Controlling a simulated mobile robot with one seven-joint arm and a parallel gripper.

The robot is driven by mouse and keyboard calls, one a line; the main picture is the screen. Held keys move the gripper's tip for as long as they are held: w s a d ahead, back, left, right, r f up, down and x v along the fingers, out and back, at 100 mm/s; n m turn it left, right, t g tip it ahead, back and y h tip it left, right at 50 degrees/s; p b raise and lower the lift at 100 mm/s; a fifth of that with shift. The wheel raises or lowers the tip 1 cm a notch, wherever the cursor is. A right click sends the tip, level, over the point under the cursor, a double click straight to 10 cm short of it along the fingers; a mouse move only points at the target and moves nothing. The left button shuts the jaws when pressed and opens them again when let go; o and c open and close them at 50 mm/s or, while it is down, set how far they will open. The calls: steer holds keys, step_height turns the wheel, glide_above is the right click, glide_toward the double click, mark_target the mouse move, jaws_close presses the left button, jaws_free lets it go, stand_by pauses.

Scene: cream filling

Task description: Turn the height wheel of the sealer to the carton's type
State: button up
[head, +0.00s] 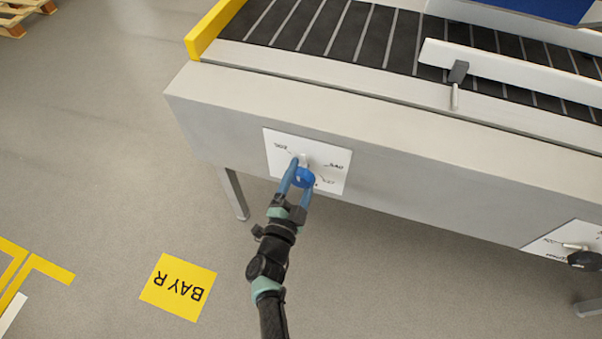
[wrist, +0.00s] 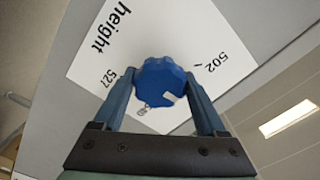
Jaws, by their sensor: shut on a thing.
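The height wheel (head: 304,178) is a blue lobed knob on a white plate (head: 283,169) on the sealer's grey side panel. It also shows in the wrist view (wrist: 160,82). The plate reads "height", with 502, 527 and a third number, seemingly 540, partly hidden in the wrist view. The wheel's white mark (wrist: 168,100) points to the lower right in the wrist view, between 502 and the third number, away from 502's tick. My gripper (head: 303,172) is shut on the wheel, one blue finger on each side. No carton can be made out.
A second plate with a black knob (head: 583,260) is at the right of the panel. Above runs a roller conveyor (head: 370,35) with a white guide rail (head: 510,72) and a yellow end piece (head: 213,28).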

steer(key=n+p, duration=0.1)
steer(key=n, duration=0.3)
steer(key=shift+n, duration=0.3)
steer(key=shift+n+p, duration=0.45)
steer(key=shift+n, duration=1.55)
steer(key=o, duration=1.3)
steer(key=p+v, duration=0.4)
steer(key=v, duration=0.9)
